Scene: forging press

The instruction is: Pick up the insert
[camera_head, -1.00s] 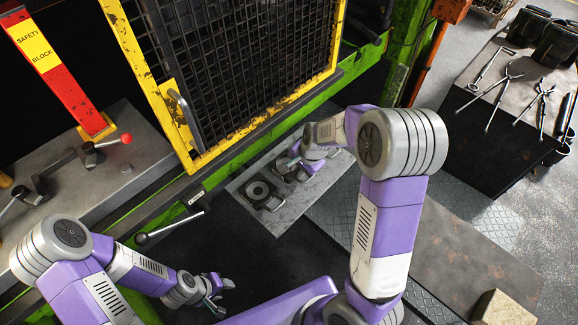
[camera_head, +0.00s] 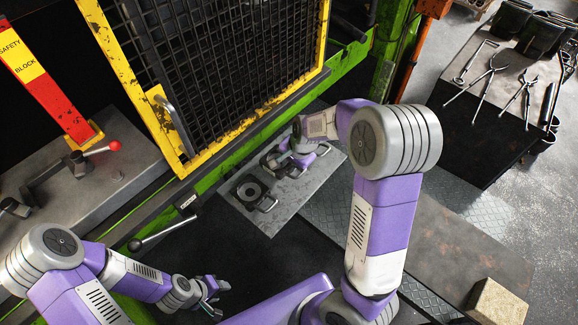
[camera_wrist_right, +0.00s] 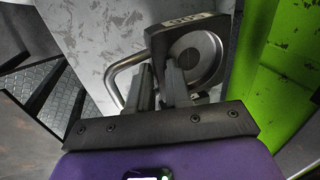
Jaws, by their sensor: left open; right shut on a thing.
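Two dark inserts with round recesses and loop handles are on a grey plate (camera_head: 308,185) in front of the press. The nearer insert (camera_head: 247,191) lies free in the head view. The other insert is partly hidden by my right gripper (camera_head: 285,168). In the right wrist view this insert (camera_wrist_right: 197,60) is a square block with a label on its edge. My left gripper (camera_head: 218,290) is open and empty, over the dark floor at the lower left.
The press's yellow-framed mesh guard (camera_head: 180,130) and green frame (camera_head: 345,62) stand close behind the plate. A lever (camera_head: 160,232) sticks out left of it. A table with tongs (camera_head: 490,85) stands at right. A block (camera_head: 497,302) lies at lower right.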

